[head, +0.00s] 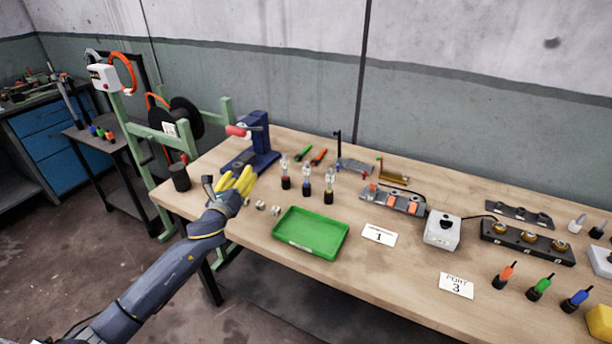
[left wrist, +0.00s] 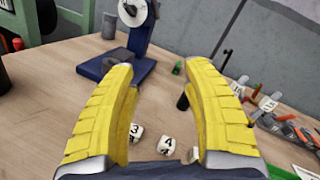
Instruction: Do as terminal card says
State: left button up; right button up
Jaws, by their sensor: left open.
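My left gripper (head: 241,178) is open and empty above the table's left part, in front of the blue press (head: 258,135). In the left wrist view its yellow fingers (left wrist: 165,75) stand apart, with small numbered cubes (left wrist: 168,146) on the table below and between them. The cubes also show in the head view (head: 275,210). A white card reading 1 (head: 379,235) lies right of the green tray (head: 290,243); its small word is too blurred to read. A card reading PORT 3 (head: 456,285) lies farther right. My right gripper is not in view.
Orange, green (head: 541,287) and blue plugs stand near the front.

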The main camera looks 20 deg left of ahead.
aim_at(305, 175)
pick_arm(q)
jog(key=s+d+f+m+h, duration=0.1)
jog(key=d+m, duration=0.1)
jog(key=d, duration=0.2)
jog(key=s+d+f+m+h, duration=0.1)
jog(key=s+d+m+h, duration=0.1)
jog(key=d, duration=0.3)
jog(key=s+d+f+m+h, duration=0.1)
jog(key=d+m, duration=0.2)
jog(key=d, duration=0.2)
jog(key=shift+s+d+m+g+h, duration=0.1)
jog(key=shift+s+m+g+h, duration=0.2)
jog(key=shift+s+g+h, duration=0.1)
jog(key=shift+w+d, duration=0.1)
jog(key=shift+d, duration=0.25)
jog(key=w, duration=0.4)
jog(key=w+d, duration=0.1)
jog(key=w, duration=0.2)
jog(key=w+d, duration=0.1)
jog(key=w, duration=0.3)
jog(key=shift+w+d+f, duration=0.1)
jog(key=shift+w, duration=0.2)
jog(key=shift+w+d+f, duration=0.1)
jog(key=shift+w+d, duration=0.1)
jog(key=shift+w, duration=1.1)
jog(key=shift+w+d+f, duration=0.1)
jog(key=shift+w+d, duration=0.1)
jog(key=shift+w, duration=1.1)
grip_shut()
